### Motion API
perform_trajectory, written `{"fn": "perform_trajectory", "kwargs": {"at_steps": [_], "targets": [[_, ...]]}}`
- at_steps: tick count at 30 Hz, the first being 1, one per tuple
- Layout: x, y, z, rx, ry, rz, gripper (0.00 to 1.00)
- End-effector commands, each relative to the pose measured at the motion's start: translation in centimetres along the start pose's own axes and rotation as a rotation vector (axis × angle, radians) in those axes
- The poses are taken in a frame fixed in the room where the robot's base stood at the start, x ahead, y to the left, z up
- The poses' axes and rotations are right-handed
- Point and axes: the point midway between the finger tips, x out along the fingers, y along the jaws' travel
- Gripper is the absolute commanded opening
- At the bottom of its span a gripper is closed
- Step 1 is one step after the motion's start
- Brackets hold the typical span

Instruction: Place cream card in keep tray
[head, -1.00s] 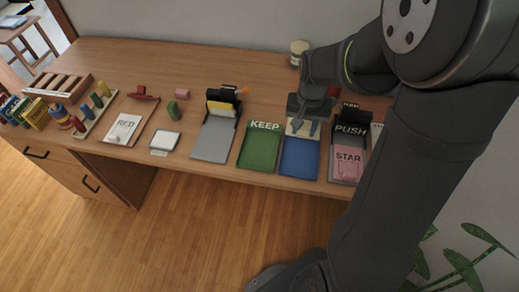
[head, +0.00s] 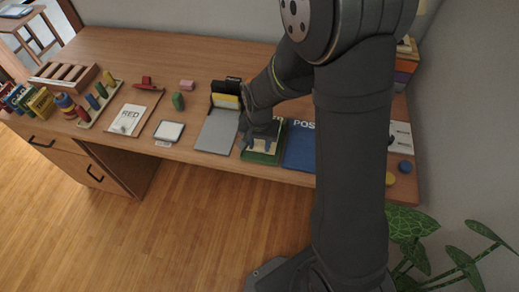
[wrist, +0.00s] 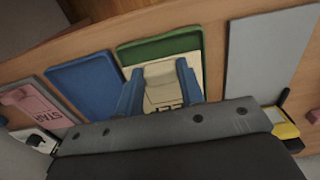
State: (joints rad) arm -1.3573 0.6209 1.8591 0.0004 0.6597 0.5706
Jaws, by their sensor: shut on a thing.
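The cream card (wrist: 162,95) is between the two blue fingers of my gripper (wrist: 160,70) in the wrist view, with part of its dark lettering showing. My gripper (head: 261,138) is shut on it. In the head view the card (head: 259,147) shows just below the gripper, over the green keep tray (head: 262,158). The tray's far part and label are mostly hidden by my arm. The tray's green edge also shows beyond the card in the wrist view (wrist: 160,46). I cannot tell whether the card touches the tray floor.
The blue tray (head: 300,152) marked with a partly hidden "POS" lies just right of the green tray. A grey board (head: 216,136) with a black holder of yellow cards (head: 226,101) stands to the left. My arm hides the pink star area in the head view.

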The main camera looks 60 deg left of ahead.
Motion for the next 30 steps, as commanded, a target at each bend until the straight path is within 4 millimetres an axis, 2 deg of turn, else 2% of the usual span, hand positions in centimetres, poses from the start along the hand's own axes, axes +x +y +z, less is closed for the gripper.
{"fn": "perform_trajectory", "kwargs": {"at_steps": [10,22,23,25,30], "targets": [[3.8,0.1,0.1,0.000,-0.003,0.002,0.11],[4.3,0.1,0.0,0.000,-0.001,0.001,0.11],[4.3,0.0,0.0,0.000,0.000,0.001,0.41],[4.3,0.0,0.0,0.000,0.000,0.001,0.55],[4.2,0.0,0.0,0.000,-0.001,0.001,0.57]]}}
